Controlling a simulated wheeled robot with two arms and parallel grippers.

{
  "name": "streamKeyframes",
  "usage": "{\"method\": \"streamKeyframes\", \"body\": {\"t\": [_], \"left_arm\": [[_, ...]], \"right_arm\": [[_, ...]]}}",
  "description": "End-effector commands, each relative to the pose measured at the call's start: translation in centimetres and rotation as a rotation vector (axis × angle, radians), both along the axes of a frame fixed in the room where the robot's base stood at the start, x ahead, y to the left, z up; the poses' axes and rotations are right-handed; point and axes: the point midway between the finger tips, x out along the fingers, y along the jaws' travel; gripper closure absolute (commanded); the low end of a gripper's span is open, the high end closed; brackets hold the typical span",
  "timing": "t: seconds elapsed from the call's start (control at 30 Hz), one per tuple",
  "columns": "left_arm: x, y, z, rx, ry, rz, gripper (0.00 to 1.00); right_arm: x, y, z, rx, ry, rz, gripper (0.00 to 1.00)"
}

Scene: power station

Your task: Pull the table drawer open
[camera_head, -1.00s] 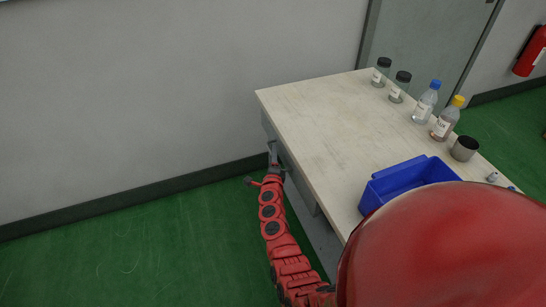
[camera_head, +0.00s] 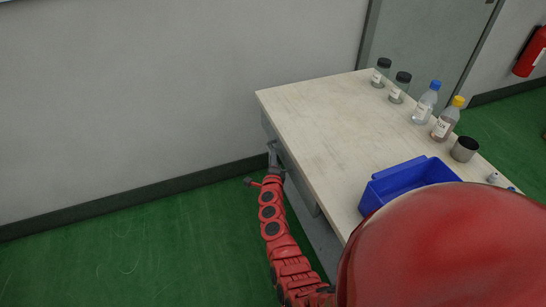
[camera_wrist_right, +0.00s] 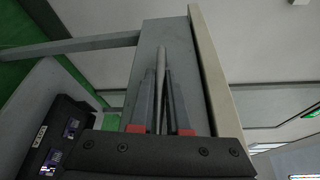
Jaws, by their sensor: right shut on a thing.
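The table (camera_head: 320,125) has a pale top and stands against the wall. The grey drawer front (camera_wrist_right: 152,38) shows in the right wrist view, below the table edge. A slim grey handle bar (camera_wrist_right: 162,58) runs along it. My right gripper (camera_head: 272,148) is at the table's left side in the head view. In the wrist view its two fingers (camera_wrist_right: 161,75) lie on either side of the handle and are shut on it. In the head view the handle is too small to make out, and I see no clear drawer gap. My left gripper is not in view.
A blue bin (camera_head: 385,187) stands on the near part of the table. Green floor (camera_head: 130,245) left of the table is clear.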

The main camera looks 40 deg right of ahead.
Motion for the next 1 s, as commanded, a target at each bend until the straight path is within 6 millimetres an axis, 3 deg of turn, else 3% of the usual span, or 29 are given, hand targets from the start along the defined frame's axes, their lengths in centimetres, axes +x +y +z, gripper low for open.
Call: {"method": "streamKeyframes", "body": {"t": [0.77, 1.0], "left_arm": [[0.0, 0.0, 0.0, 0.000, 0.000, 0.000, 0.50], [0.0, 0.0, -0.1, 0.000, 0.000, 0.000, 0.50]], "right_arm": [[0.0, 0.1, -0.1, 0.001, 0.001, 0.001, 1.00], [0.3, 1.3, -0.2, 0.003, 0.002, 0.003, 1.00]]}}
